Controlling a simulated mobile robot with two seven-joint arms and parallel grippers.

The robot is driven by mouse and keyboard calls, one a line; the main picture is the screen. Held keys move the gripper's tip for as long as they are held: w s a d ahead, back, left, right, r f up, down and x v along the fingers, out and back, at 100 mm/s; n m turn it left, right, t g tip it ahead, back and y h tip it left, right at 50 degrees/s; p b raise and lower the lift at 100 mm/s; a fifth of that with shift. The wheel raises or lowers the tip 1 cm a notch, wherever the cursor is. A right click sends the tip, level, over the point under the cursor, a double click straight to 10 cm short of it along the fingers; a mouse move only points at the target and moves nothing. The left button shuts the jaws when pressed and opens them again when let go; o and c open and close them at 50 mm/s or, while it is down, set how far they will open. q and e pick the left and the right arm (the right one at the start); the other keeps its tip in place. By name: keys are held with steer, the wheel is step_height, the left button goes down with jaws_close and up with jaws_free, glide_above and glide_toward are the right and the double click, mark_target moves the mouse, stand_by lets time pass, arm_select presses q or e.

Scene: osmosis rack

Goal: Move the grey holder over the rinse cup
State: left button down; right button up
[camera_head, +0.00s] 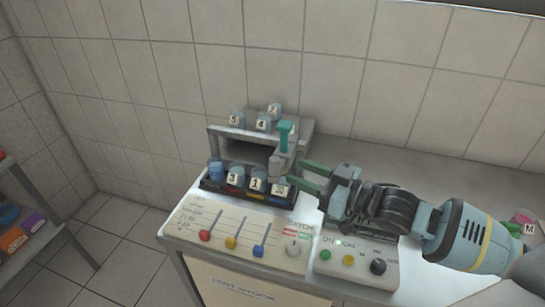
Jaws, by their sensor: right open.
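A grey holder (278,165) with a teal upright piece (286,135) stands at the right front of the small rack. My right gripper (301,176) comes in from the right, with its green fingers apart just right of the grey holder. I cannot tell whether they touch it. Several numbered cups stand in the front tray, among them cup 3 (234,176) and cup 1 (257,180). A plain blue cup (216,170) stands at the tray's left end. I cannot tell which cup is the rinse cup. My left gripper is out of view.
More numbered cups (263,122) stand on the grey rack (225,131). A panel with coloured sliders (231,242) lies in front, and a button box (355,262) sits under my right arm. A tiled wall is behind; shelves (28,240) are at left.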

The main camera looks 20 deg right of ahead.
mark_target(274, 159)
steer(key=x, duration=0.7)
steer(key=shift+w+a, duration=0.25)
steer(key=shift+w, duration=0.05)
jaws_close()
